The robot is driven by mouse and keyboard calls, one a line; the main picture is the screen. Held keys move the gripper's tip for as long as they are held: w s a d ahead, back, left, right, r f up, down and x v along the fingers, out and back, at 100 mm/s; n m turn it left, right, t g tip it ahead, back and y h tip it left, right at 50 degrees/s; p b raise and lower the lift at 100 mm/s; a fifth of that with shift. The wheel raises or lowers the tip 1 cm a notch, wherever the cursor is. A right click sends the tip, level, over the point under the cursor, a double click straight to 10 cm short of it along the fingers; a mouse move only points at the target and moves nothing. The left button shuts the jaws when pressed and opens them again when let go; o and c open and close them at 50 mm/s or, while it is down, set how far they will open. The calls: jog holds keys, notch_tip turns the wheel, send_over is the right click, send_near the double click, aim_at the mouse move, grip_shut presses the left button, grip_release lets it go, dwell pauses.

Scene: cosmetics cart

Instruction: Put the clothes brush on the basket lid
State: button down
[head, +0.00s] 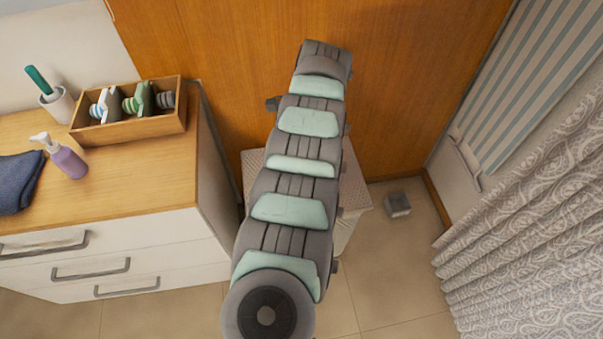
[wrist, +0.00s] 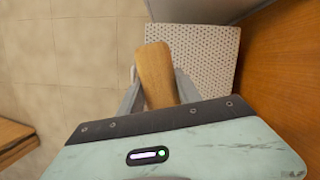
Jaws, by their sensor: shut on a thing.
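The clothes brush (wrist: 155,72) shows in the wrist view as a rounded, light-brown wooden piece. My gripper (wrist: 158,88) is shut on it, with one grey finger on each side. The basket lid (wrist: 212,60) is a pale woven square behind and to the right of the brush in the wrist view. The brush overlaps its left part in that view; whether it touches the lid I cannot tell. In the head view the lid (head: 356,188) shows only at the sides of my arm. The brush and my gripper are hidden there.
A dresser (head: 150,215) stands left of the basket, with a wooden box (head: 128,132), a purple pump bottle (head: 66,158), a cup (head: 58,104) and a dark cloth (head: 18,182) on top. A wooden panel (head: 400,80) is behind. A curtain (head: 530,220) hangs at the right.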

jog(key=w+a+f+m+t+h+b, duration=0.15)
jog(key=w+m+b, duration=0.4)
jog(key=m, duration=0.55)
jog(key=w+a+f+m+t+h+b, duration=0.1)
jog(key=w+f+m+t+b, duration=0.2)
jog(key=w+m+b, duration=0.5)
jog(key=s+f+b, duration=0.1)
jog(key=f+b, duration=0.1)
jog(key=f, duration=0.4)
jog(key=s+f+m+b, duration=0.1)
jog(key=f+b, duration=0.1)
jog(key=f, duration=0.5)
jog(key=f+m+b, duration=0.1)
jog(key=f+b, duration=0.1)
jog(key=f, duration=0.5)
jog(key=shift+s+b, duration=0.4)
jog(key=shift+a+r, duration=0.1)
jog(key=shift+r, duration=0.1)
jog(key=shift+f, duration=0.15)
jog(key=c, duration=0.8)
grip_release()
jog(key=shift+c, duration=0.2)
